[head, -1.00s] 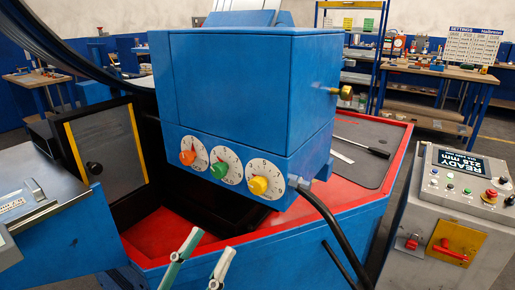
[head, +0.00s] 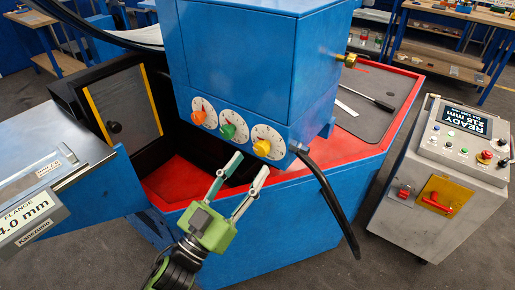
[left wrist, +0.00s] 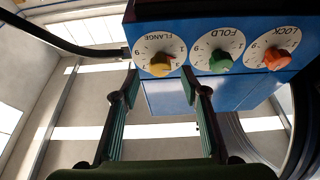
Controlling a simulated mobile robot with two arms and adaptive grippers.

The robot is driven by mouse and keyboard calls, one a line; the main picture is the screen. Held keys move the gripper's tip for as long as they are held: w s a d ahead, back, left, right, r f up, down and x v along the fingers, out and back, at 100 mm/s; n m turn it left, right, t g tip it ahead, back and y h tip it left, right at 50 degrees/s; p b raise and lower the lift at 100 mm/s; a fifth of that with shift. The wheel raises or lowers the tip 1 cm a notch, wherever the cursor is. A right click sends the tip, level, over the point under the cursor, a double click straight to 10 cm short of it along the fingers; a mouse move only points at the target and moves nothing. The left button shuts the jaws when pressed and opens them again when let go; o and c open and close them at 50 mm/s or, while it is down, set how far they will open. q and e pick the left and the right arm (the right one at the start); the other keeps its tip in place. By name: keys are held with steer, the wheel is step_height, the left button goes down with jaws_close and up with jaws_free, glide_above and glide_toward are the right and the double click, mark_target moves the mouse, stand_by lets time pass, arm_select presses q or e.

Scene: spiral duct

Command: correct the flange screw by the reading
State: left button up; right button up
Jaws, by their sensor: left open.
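The flange screw is the yellow knob (head: 262,148) on a white numbered dial, rightmost of three on the blue machine head. In the left wrist view the yellow knob (left wrist: 160,65) sits under the upside-down word FLANGE. My left gripper (head: 250,165) is open and empty, its fingers pointing up at the dials just below the knob. In the left wrist view the knob appears between the open fingertips (left wrist: 160,82), with no contact visible. A reading display (head: 30,215) at the left edge shows FLANGE and 4.0 mm, its left side cut off. My right gripper is not in view.
The green FOLD knob (left wrist: 221,61) and orange LOCK knob (left wrist: 276,58) are close beside the flange dial. A black cable (head: 330,195) hangs right of the dials.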

mark_target(257, 151)
arm_select(q)
steer(key=shift+p+x, duration=0.35)
steer(key=shift+x, duration=1.85)
steer(key=shift+c, duration=0.4)
steer(key=c, duration=1)
steer(key=shift+m, duration=0.3)
steer(key=m+g+h, duration=0.1)
steer(key=m, duration=0.2)
steer(key=m+g+h+p, duration=0.1)
steer(key=m, duration=0.1)
steer(key=m+g+h+p, duration=0.1)
steer(key=m, duration=0.2)
steer(key=shift+w+a+r+m+g, duration=0.15)
steer(key=shift+a+r+m+g, duration=0.05)
steer(key=shift+m+g, duration=0.1)
steer(key=m+g+p, duration=0.1)
steer(key=m, duration=0.1)
steer(key=m+g+p, duration=0.1)
steer(key=m, duration=0.2)
steer(key=shift+a+h, duration=0.1)
steer(key=shift+h, duration=0.2)
steer(key=shift+m+g+p, duration=0.3)
steer(key=shift+m+g, duration=0.1)
